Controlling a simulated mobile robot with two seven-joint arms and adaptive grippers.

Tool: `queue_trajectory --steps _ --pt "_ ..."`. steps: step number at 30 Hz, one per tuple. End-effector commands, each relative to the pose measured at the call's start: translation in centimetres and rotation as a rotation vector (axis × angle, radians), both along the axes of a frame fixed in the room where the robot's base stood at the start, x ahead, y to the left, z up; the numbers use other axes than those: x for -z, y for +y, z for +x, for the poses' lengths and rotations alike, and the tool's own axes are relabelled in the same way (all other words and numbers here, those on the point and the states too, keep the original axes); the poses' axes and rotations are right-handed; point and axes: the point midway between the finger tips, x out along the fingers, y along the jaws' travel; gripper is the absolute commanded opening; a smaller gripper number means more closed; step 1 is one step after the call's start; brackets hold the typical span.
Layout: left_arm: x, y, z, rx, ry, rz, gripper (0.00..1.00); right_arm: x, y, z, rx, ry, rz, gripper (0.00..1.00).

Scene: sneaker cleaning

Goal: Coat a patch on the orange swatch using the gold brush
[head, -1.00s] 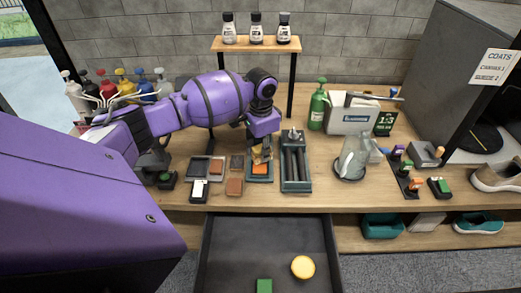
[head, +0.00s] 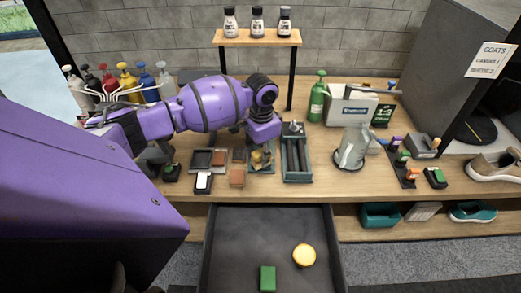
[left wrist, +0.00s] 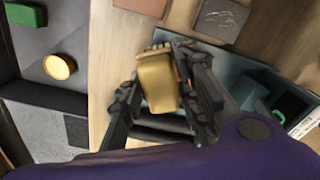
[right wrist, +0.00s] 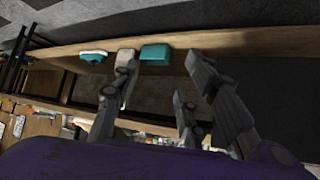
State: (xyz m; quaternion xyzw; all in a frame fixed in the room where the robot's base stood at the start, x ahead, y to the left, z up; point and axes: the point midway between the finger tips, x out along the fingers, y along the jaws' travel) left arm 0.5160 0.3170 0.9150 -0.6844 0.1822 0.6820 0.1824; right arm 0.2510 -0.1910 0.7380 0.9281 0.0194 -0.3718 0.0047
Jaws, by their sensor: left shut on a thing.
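My left gripper (head: 259,150) is shut on the gold brush (left wrist: 158,83), whose broad gold body and pale bristle end show between the fingers in the left wrist view. In the head view the brush (head: 257,160) is low over the small teal tray (head: 262,171) that holds the orange swatch. The swatch is nearly all hidden by brush and fingers; a thin orange sliver (left wrist: 177,73) shows beside the brush in the left wrist view. I cannot tell whether the bristles touch it. My right gripper (right wrist: 160,65) is open and empty, with its fingers spread.
Brown (head: 237,177) and dark (head: 202,159) swatches lie left of the tray. A teal holder with dark rollers (head: 296,160) stands close on its right. Below the table edge, an open drawer (head: 235,250) holds a yellow round thing (head: 303,255) and a green block (head: 267,278).

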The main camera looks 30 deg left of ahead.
Motion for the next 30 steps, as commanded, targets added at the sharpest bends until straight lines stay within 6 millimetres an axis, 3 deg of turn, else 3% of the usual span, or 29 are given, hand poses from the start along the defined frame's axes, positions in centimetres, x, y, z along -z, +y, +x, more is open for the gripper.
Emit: queue_trajectory --steps 12,30 --pt "-0.3 -0.1 -0.2 -0.001 -0.002 0.0 0.09 0.0 0.0 -0.1 0.001 0.001 -0.001 0.4" --pt "-5.8 -0.2 -0.2 0.0 -0.003 -0.001 0.09 0.0 0.0 0.0 0.001 0.0 -0.001 0.4"
